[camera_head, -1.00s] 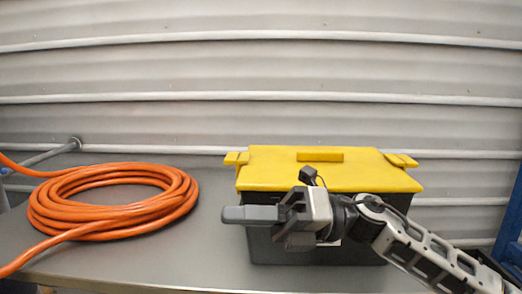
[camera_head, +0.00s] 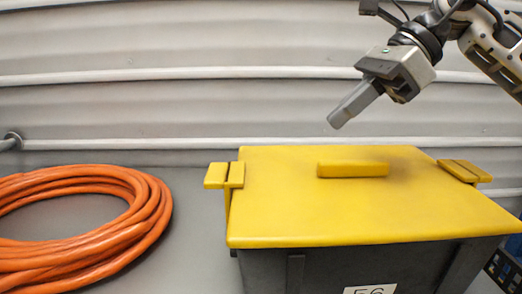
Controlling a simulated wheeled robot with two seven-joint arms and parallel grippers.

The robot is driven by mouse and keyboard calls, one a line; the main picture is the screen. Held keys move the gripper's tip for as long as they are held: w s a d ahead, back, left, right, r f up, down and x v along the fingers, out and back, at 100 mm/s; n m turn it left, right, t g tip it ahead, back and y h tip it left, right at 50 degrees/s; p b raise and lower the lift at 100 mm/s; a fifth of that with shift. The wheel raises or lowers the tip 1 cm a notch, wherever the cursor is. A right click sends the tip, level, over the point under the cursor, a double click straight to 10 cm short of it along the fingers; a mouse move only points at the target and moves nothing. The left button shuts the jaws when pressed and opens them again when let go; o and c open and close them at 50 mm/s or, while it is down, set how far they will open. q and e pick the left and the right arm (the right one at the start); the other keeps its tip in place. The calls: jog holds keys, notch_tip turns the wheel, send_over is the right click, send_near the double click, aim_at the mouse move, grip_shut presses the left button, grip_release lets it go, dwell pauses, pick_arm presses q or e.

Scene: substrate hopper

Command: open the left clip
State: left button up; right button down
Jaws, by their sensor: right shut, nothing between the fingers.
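The left clip (camera_head: 223,176) is a small yellow two-part piece at the left edge of the box's yellow lid (camera_head: 340,215). It sticks out to the left, and a thin yellow strip runs down below it. I cannot tell whether it is latched. The right clip (camera_head: 464,172) is a similar yellow piece at the lid's right edge. My right gripper (camera_head: 338,121) is shut and empty. It appears above the lid's back edge, pointing down and left, to the right of the left clip and apart from it. My left gripper is not in view.
The lid has a raised yellow handle (camera_head: 353,169) and lies on a dark grey box (camera_head: 330,268) with a white label. An orange hose coil (camera_head: 150,225) lies left of the box on the grey table (camera_head: 200,250). A corrugated wall (camera_head: 150,110) stands behind.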

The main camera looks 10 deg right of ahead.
aim_at(245, 173)
jog(key=shift+s+a+f, duration=0.1)
jog(key=shift+s, duration=0.05)
jog(key=x, duration=1)
jog(key=shift+a+p, duration=0.1)
jog(key=shift+p, duration=0.2)
jog(key=a, duration=0.1)
jog(key=a+p, duration=0.1)
jog(key=a, duration=0.1)
jog(key=shift+w+a, duration=0.1)
jog(key=shift+w, duration=0.3)
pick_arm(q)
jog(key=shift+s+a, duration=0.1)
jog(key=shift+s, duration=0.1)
pick_arm(e)
jog(key=shift+w+a, duration=0.1)
jog(key=shift+a, duration=0.15)
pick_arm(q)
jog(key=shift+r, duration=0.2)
pick_arm(e)
jog(key=shift+a+r+h+p, duration=0.25)
jog(key=shift+h+p, duration=0.05)
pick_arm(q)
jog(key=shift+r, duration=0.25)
